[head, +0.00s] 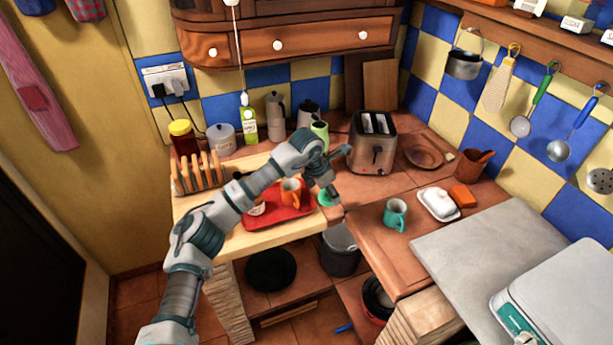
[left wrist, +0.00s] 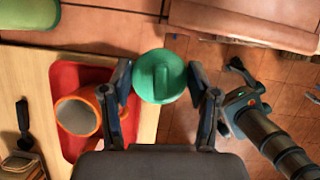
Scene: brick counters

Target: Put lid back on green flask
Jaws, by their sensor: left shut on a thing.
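My left gripper (head: 329,187) is shut on a round green lid (head: 324,198), near the right end of the red tray. In the left wrist view the lid (left wrist: 161,76) sits between the two fingertips, its raised bar facing the camera. A light green, tall vessel (head: 319,132) stands at the back of the counter, left of the toaster; I take it for the green flask, but my arm partly hides it. A dark jointed part with a prong-like end (left wrist: 240,100) at the right of the left wrist view may be my right gripper; its jaw state is unclear.
An orange mug (head: 290,191) stands on the red tray (head: 262,222) left of the lid. A toaster (head: 372,152) is behind, right of the gripper. A teal mug (head: 395,214) and white butter dish (head: 437,204) stand right. Some brown counter around the teal mug is clear.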

